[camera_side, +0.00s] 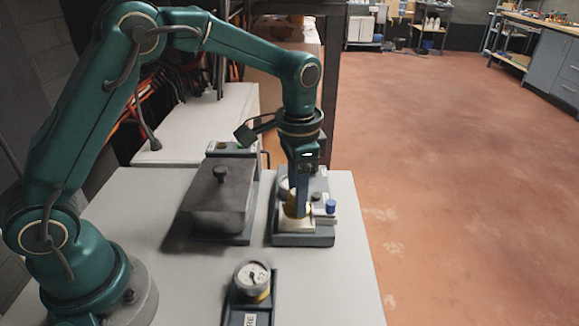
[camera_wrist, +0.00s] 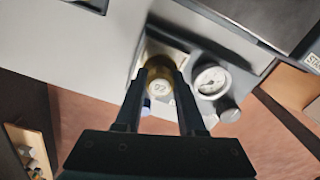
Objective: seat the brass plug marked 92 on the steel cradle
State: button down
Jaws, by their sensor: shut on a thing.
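The brass plug marked 92 (camera_wrist: 158,87) is held between the two fingers of my gripper (camera_wrist: 160,76), with its numbered top facing the wrist camera. In the side view the plug (camera_side: 291,210) shows brass beside the fingertips of my gripper (camera_side: 300,208), which points straight down. The pale steel cradle (camera_side: 296,226) is directly under the plug, at the front of a dark grey base. Part of the cradle (camera_wrist: 150,48) shows past the plug in the wrist view. The plug's lower end is hidden, so I cannot tell whether it rests fully on the cradle.
A round gauge (camera_wrist: 211,81) and a blue knob (camera_side: 331,206) stand close to the cradle. A dark lidded box (camera_side: 216,200) with a knob is to the left. Another gauge (camera_side: 252,275) on a stand is in front. The table's right edge is close by.

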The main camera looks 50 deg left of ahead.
jog(key=shift+f, duration=0.8)
dwell(0.9)
jog(key=shift+c, duration=2.1)
grip_release()
jog(key=shift+r, duration=2.6)
